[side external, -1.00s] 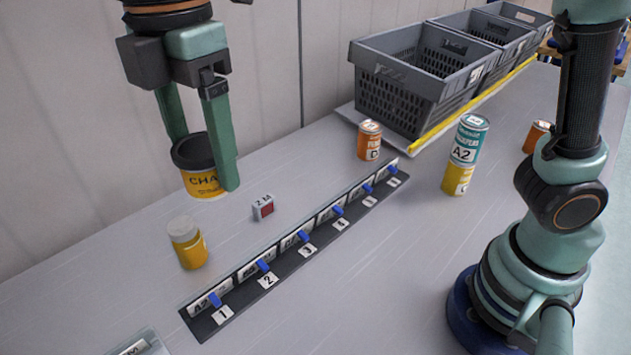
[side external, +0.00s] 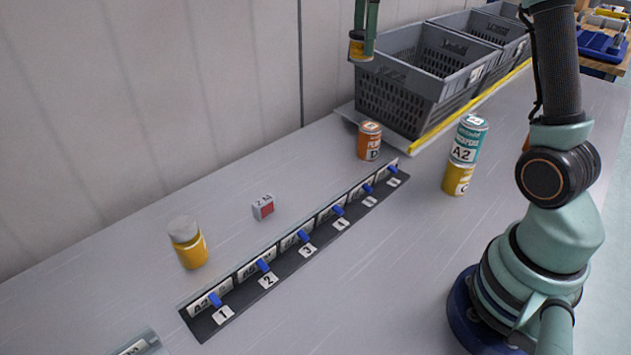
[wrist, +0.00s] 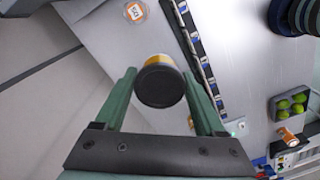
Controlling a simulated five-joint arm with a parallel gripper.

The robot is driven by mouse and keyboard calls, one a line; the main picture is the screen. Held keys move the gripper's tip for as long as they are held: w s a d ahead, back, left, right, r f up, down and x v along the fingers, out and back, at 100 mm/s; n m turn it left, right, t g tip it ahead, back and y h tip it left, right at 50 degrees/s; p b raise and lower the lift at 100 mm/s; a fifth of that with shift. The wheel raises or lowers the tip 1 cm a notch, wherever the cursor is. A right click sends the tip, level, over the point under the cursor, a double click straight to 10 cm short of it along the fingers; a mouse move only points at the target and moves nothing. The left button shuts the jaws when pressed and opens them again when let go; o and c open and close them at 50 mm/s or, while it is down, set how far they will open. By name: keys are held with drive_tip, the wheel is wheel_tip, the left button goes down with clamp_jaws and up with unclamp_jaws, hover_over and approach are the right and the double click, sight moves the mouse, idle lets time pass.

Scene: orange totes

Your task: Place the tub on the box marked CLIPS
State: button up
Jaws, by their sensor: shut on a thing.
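The tub (side external: 356,50), yellow with a black lid, is in my gripper (side external: 364,52), high at the top of the side external view in front of the grey crates. In the wrist view the tub (wrist: 160,86) sits between the two green fingers of my gripper (wrist: 159,75), its dark lid facing the camera. My gripper is shut on it, clear of the table. I cannot read CLIPS on any box. A clear box (side external: 140,344) with a partly cut-off label is at the bottom left edge.
Grey crates (side external: 400,105) stand at the back. An orange can (side external: 369,142) stands before them. A teal can (side external: 468,138) is stacked on a yellow can (side external: 457,180). A numbered label rail (side external: 290,252), a small box (side external: 263,207) and a white-capped jar (side external: 188,246) are on the table.

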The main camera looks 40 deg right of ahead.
drive_tip(key=s+d+m, duration=0.3)
drive_tip(key=s+d, duration=0.6)
drive_tip(key=d, duration=0.5)
drive_tip(key=s+d+m, duration=0.3)
drive_tip(key=s+d, duration=0.6)
drive_tip(key=d, duration=0.4)
wheel_tip(320, 180, down, 25)
drive_tip(key=shift+w+d+f, duration=0.1)
drive_tip(key=shift+f, duration=0.05)
drive_tip(key=shift+f, duration=0.1)
drive_tip(key=o, duration=1.4)
drive_tip(key=shift+o, duration=0.2)
wheel_tip(320, 180, up, 12)
